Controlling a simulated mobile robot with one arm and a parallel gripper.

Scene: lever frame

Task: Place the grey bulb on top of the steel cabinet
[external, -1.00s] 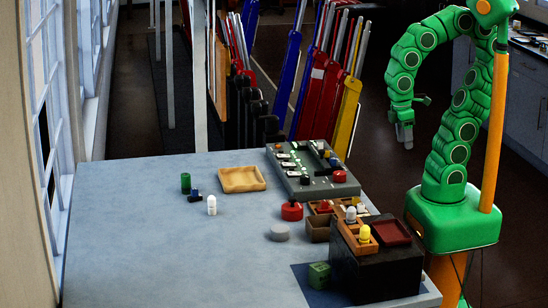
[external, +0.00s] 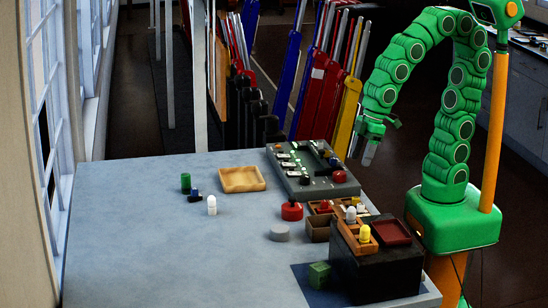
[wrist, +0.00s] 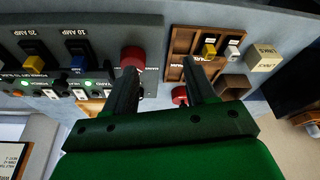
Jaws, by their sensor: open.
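A grey bulb (external: 350,214) stands upright in a wooden rack (external: 347,240) beside a yellow bulb (external: 364,234), at the right front of the table in the external view. I cannot tell whether this box is the steel cabinet; nothing else is clearly one. My gripper (external: 369,153) is open and empty, in the air beyond the table's right edge, behind the rack. In the wrist view its two fingers (wrist: 160,68) are apart with nothing between them. I cannot pick out the grey bulb surely there.
A control panel (external: 310,172) with a red button lies left of my gripper. A dark red tray (external: 392,232) sits on the black box. A white bulb (external: 212,206), a green cylinder (external: 186,182) and a wooden tray (external: 242,180) are farther left. The table's left front is clear.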

